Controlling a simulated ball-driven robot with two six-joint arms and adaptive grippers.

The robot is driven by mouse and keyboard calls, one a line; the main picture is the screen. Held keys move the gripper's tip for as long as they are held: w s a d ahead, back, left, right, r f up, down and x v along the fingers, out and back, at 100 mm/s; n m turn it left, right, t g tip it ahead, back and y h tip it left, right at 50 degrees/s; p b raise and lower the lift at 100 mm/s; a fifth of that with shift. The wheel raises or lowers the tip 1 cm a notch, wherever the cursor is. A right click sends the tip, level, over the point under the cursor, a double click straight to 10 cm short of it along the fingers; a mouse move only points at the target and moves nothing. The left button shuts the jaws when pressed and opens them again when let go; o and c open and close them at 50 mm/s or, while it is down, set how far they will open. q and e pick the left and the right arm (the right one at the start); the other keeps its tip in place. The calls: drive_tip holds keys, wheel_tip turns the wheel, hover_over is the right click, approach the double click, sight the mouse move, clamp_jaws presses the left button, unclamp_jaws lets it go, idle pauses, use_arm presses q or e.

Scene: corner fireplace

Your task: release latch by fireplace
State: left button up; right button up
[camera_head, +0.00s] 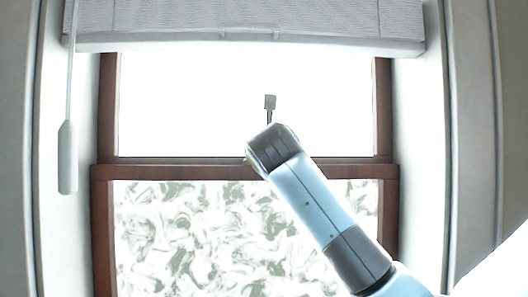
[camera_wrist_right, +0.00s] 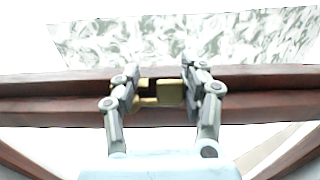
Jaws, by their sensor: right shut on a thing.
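The brass latch (camera_wrist_right: 170,93) sits on the dark red-brown wooden rail of the window in the right wrist view. My right gripper (camera_wrist_right: 158,86) has one finger on each side of the latch and is shut on it; the finger pads partly cover its ends. In the head view my right arm comes in from the lower right and its wrist covers the middle of the rail. Only a small yellowish bit of the latch (camera_head: 248,161) shows there at the wrist's left edge. My left gripper is in neither view.
The window has a bright clear upper pane (camera_head: 200,100) and a patterned lower pane (camera_head: 170,240). A pale blind (camera_head: 160,22) hangs across the top, with a wand (camera_head: 68,157) at the left. White side walls flank the frame closely.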

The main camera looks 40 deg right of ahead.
drive_tip(key=shift+f, duration=0.1)
drive_tip(key=shift+s+a+m+g+h+b, duration=0.15)
drive_tip(key=shift+a+m+g+h+b, duration=0.6)
drive_tip(key=shift+m+g+b, duration=2.15)
drive_tip(key=shift+s+a+m+g+h+b, duration=0.1)
drive_tip(key=shift+a+m+g+h+b, duration=0.9)
drive_tip(key=shift+m+g, duration=2.2)
drive_tip(key=shift+s+a+m+g+h+b, duration=0.15)
drive_tip(key=shift+a+m+g+h+b, duration=0.4)
drive_tip(key=shift+m+g+b, duration=2.65)
drive_tip(key=n+g+p, duration=0.2)
drive_tip(key=n+g, duration=0.1)
drive_tip(key=shift+d, duration=0.1)
drive_tip(key=o, duration=1.2)
